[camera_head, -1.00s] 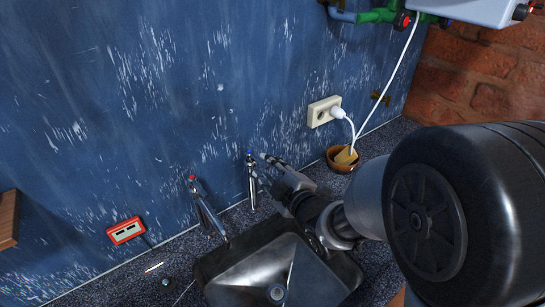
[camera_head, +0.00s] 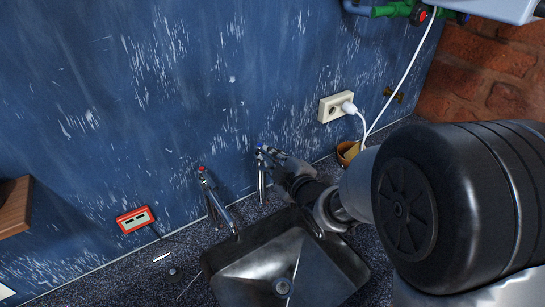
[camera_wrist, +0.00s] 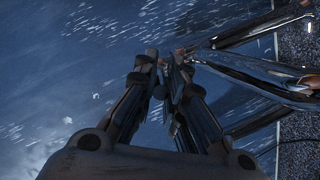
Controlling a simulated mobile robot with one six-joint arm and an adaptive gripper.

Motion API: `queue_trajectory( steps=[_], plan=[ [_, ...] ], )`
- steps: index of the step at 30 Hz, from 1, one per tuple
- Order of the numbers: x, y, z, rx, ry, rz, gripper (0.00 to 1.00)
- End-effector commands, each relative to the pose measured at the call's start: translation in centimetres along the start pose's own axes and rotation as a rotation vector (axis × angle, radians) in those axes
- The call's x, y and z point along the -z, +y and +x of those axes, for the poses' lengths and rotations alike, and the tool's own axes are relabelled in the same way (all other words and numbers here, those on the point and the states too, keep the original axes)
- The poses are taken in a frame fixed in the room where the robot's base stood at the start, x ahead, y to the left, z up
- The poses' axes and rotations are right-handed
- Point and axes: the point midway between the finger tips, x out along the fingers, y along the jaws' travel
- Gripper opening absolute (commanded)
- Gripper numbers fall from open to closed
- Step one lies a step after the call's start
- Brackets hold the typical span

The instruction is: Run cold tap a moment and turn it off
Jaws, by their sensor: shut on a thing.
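The cold tap (camera_head: 262,178) is a slim chrome tap with a blue mark on top, standing at the wall behind the sink. My gripper (camera_head: 267,152) reaches it from the right in the head view and is shut on its top, by the blue mark. The fingers hide part of the tap's head. In the wrist view the fingertips (camera_wrist: 166,78) are close together, with chrome tap parts just to their right; the exact grip is dark there. No running water can be made out.
The red-marked tap (camera_head: 215,198) stands left of the cold tap. Below is a dark metal sink (camera_head: 240,272). A socket with a white plug (camera_head: 335,106), a brown bowl (camera_head: 343,158) and a red box (camera_head: 135,219) are nearby. A wooden shelf (camera_head: 14,208) juts out at left.

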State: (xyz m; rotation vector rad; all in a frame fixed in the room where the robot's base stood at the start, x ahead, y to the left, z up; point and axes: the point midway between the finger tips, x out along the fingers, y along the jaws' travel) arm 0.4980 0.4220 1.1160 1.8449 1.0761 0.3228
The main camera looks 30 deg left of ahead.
Motion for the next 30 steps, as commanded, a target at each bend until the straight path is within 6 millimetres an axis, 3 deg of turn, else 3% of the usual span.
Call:
queue_trajectory(
  steps=[20,30],
  plan=[
    [-0.05,0.02,-0.01,0.001,0.001,0.0,0.0],
    [-0.81,0.55,0.15,0.057,0.089,-0.025,0.0]
  ],
)
